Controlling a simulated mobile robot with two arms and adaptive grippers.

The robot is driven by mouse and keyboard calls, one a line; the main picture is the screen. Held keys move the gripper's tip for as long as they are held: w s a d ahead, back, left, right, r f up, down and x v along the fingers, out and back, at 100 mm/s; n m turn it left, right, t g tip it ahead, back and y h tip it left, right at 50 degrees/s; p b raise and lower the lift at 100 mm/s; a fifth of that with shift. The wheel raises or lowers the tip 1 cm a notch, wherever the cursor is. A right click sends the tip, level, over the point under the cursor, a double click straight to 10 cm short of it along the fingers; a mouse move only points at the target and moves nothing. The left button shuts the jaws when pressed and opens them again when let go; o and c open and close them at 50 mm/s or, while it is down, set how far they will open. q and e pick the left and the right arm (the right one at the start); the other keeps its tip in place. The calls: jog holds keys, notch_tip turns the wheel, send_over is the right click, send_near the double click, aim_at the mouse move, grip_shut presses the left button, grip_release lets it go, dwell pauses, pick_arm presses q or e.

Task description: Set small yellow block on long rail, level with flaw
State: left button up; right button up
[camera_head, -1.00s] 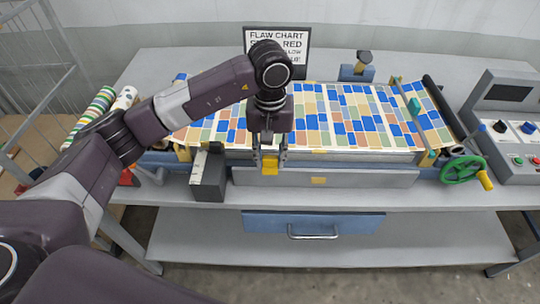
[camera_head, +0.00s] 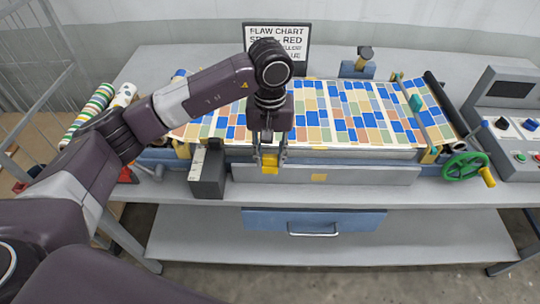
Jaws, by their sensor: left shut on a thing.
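My left gripper (camera_head: 269,152) points down over the front edge of the press, shut on a small yellow block (camera_head: 270,164). The block is in front of the left part of the long grey rail (camera_head: 375,174), close to its top edge. I cannot tell whether it touches the rail. Another yellow piece (camera_head: 318,177) shows on the rail's front face, right of the gripper. The patterned web (camera_head: 350,112) of blue, orange, green and cream patches lies behind the rail. I cannot pick out the flaw. My right gripper is not in view.
A dark grey box (camera_head: 207,174) stands just left of the gripper. A flaw chart (camera_head: 277,42) stands behind the web. A green handwheel (camera_head: 463,167) and control console (camera_head: 512,120) are at the right. A blue drawer (camera_head: 314,222) is below the tabletop.

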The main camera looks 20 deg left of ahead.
pick_arm(q)
jog(key=shift+f, duration=0.15)
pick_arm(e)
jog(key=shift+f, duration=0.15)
pick_arm(q)
jog(key=o, duration=0.9)
jog(key=shift+o, duration=0.4)
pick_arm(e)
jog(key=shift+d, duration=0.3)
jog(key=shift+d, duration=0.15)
pick_arm(q)
notch_tip(320, 180, up, 12)
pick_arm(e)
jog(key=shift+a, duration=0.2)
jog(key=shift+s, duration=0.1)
